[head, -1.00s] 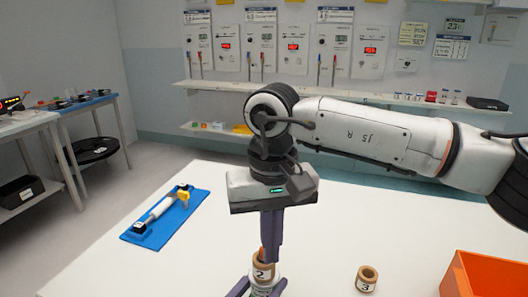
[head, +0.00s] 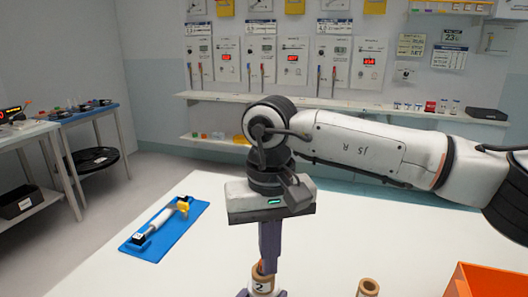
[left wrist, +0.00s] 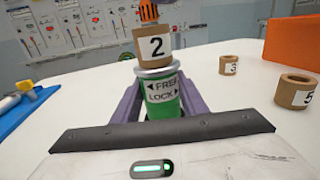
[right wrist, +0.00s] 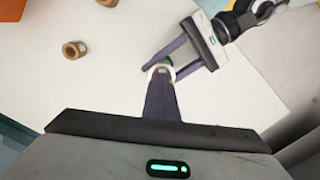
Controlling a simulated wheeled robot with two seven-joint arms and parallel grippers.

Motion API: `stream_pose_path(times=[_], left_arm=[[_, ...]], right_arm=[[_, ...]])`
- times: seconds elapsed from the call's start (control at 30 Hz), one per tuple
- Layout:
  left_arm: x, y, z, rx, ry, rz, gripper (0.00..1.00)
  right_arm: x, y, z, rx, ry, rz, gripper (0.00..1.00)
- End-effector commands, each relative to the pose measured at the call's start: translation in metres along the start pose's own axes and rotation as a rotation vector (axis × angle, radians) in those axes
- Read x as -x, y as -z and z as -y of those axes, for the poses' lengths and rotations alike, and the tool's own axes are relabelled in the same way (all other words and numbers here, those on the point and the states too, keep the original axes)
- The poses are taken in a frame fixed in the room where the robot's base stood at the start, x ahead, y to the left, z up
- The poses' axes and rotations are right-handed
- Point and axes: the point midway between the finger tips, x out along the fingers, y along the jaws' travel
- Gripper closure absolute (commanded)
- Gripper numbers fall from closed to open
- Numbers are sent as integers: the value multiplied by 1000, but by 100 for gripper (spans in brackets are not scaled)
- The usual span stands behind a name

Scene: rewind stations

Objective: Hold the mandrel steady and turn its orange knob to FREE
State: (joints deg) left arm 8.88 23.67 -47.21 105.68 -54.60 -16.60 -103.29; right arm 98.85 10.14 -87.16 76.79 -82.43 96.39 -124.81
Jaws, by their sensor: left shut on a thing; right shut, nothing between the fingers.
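The mandrel (left wrist: 165,100) stands upright with a green body marked FREE and LOCK. A brown core numbered 2 (left wrist: 157,46) sits around its upper part; it also shows in the head view (head: 262,287). The orange knob (left wrist: 148,10) is at the top, cut off by the frame edge. My left gripper (left wrist: 160,92) is shut on the green body below the core. My right gripper (head: 268,268) points down, shut and empty, with its fingertips close beside the knob. I cannot tell whether they touch it.
Cores numbered 3 (left wrist: 229,65) and 5 (left wrist: 294,92) stand on the white table (head: 330,235). An orange bin (head: 478,283) is at the right. A blue mat (head: 150,247) with a white roller lies at the left. Shelves and panels line the back wall.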

Motion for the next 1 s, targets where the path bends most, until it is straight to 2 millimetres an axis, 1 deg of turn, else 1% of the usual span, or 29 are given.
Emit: stream_pose_path(times=[0.03,0.33,0.63,0.77,1.0], left_arm=[[0,0,3,-3,7,2,90],[0,0,4,-4,9,2,90],[0,0,3,-2,8,1,90],[0,0,2,-2,6,1,90],[0,0,2,-2,4,1,90]], right_arm=[[0,2,1,-2,2,-5,100],[0,1,4,-4,2,-6,100],[2,-7,4,-2,2,-5,100],[14,-6,4,-3,2,-6,100],[43,-7,4,-4,1,-5,100]])
